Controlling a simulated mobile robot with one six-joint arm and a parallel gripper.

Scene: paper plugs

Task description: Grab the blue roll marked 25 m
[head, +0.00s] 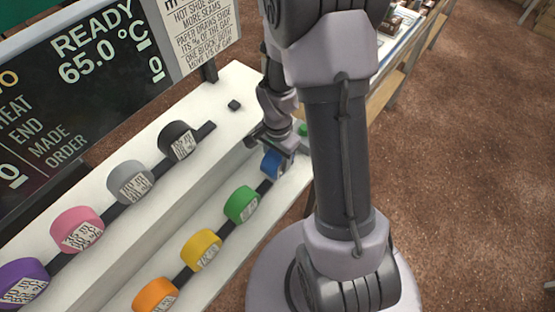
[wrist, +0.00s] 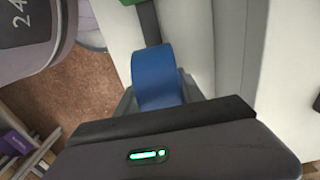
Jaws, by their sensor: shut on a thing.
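The blue roll (head: 272,164) is at the right end of the lower row on the white stepped stand. My gripper (head: 278,148) is at this roll, and its fingers are shut on it. In the wrist view the blue roll (wrist: 157,78) stands between the two grey fingers (wrist: 158,95), above the dark gripper body. The face with the roll's marking is not readable in either view. My arm covers part of the area around the roll in the head view.
Green (head: 241,204), yellow (head: 201,250) and orange (head: 155,295) rolls share the lower row. Black (head: 178,140), grey (head: 131,182), pink (head: 77,230) and purple (head: 22,284) rolls stand on the upper step. A dark sign (head: 80,90) is behind. Brown floor lies at the right.

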